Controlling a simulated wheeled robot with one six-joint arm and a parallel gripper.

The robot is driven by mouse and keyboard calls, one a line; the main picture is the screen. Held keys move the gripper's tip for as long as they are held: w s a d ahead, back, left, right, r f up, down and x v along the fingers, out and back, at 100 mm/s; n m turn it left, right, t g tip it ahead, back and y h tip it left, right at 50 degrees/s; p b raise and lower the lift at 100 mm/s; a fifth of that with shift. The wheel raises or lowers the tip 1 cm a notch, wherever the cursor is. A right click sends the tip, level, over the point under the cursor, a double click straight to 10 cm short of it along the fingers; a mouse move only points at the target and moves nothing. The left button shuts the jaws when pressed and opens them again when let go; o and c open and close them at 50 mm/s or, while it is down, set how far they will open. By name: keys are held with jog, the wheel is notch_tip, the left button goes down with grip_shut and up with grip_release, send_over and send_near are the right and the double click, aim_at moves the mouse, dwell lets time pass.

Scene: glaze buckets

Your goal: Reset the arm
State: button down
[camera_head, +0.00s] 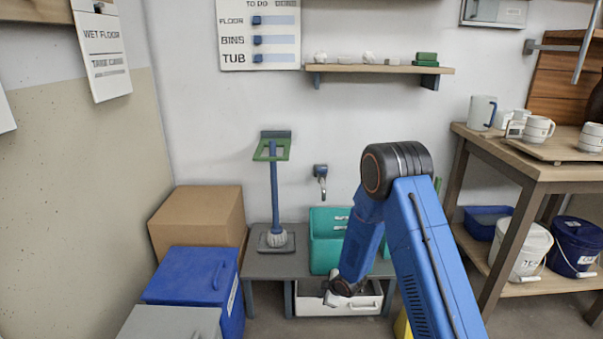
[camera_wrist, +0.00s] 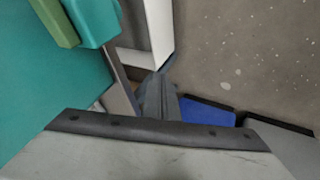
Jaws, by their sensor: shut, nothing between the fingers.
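My blue arm reaches out from the lower right in the head view and bends down at its dark elbow. My gripper (camera_head: 335,298) points down in front of the low grey bench, close to the white drawer (camera_head: 363,303) under it. In the wrist view my gripper's fingers (camera_wrist: 157,95) are together with nothing held. The teal bin (camera_wrist: 45,95) fills the left of that view, and the white drawer's edge (camera_wrist: 160,30) lies just past the fingertips. I cannot tell if the fingers touch it.
The teal bin (camera_head: 325,240) and a brush (camera_head: 275,195) stand on the grey bench (camera_head: 262,267). A cardboard box (camera_head: 197,220) and blue box (camera_head: 190,280) stand left. At right, a wooden table (camera_head: 500,155) holds mugs, with buckets (camera_head: 520,252) below. Speckled floor (camera_wrist: 245,50) is bare.

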jog(key=s+d+r+m+h, duration=0.15)
jog(key=d+r, duration=0.25)
jog(key=r, duration=0.6)
jog(key=s+d+r+m+h, duration=0.1)
jog(key=d+r+m, duration=0.3)
jog(key=r, duration=0.5)
jog(key=s+d+r+m+h, duration=0.1)
jog(key=s+d+r, duration=0.35)
jog(key=r, duration=0.25)
jog(key=s+d+r+m+h, duration=0.1)
jog(key=s+d+r+m, duration=0.15)
jog(key=s+r, duration=0.4)
jog(key=s+d+r+m, duration=0.2)
jog(key=s+d+r, duration=0.1)
jog(key=s+r, duration=0.3)
jog(key=s+d+r+m, duration=0.15)
jog(key=s+r, duration=0.25)
jog(key=s, duration=0.4)
jog(key=s+d+r+m+g, duration=0.1)
jog(key=s+r+m, duration=0.1)
jog(key=s, duration=1.7)
jog(key=shift+s+r+m, duration=0.3)
jog(key=shift+r+m, duration=0.1)
jog(key=shift+m, duration=0.25)
